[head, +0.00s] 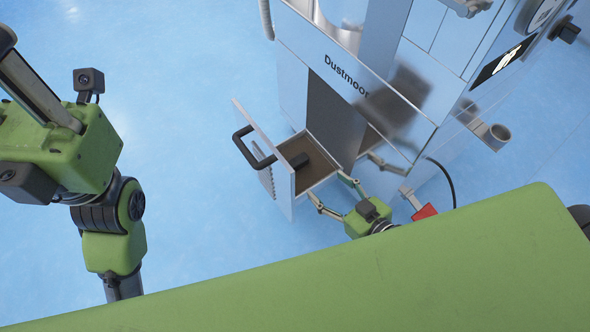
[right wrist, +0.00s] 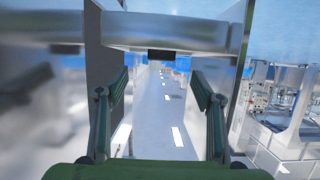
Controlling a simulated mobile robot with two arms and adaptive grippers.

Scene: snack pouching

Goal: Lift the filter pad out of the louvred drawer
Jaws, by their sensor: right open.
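The louvred drawer (head: 281,186) stands pulled out from the lower part of the steel machine in the head view, with a black handle on its front. A flat brown surface (head: 322,163) shows inside it; I cannot tell whether this is the filter pad or the drawer floor. A dark block (head: 299,160) sits by the inner side of the front. My right gripper (head: 327,186) is open and empty at the drawer's near side. In the right wrist view its two fingers (right wrist: 150,88) stand wide apart. My left gripper is outside the views; only its arm shows.
The steel machine (head: 367,85), lettered Dustmoor, rises behind the drawer. A red piece (head: 424,212) and a black cable (head: 447,180) are right of my right gripper. The blue floor (head: 200,200) left of the drawer is clear.

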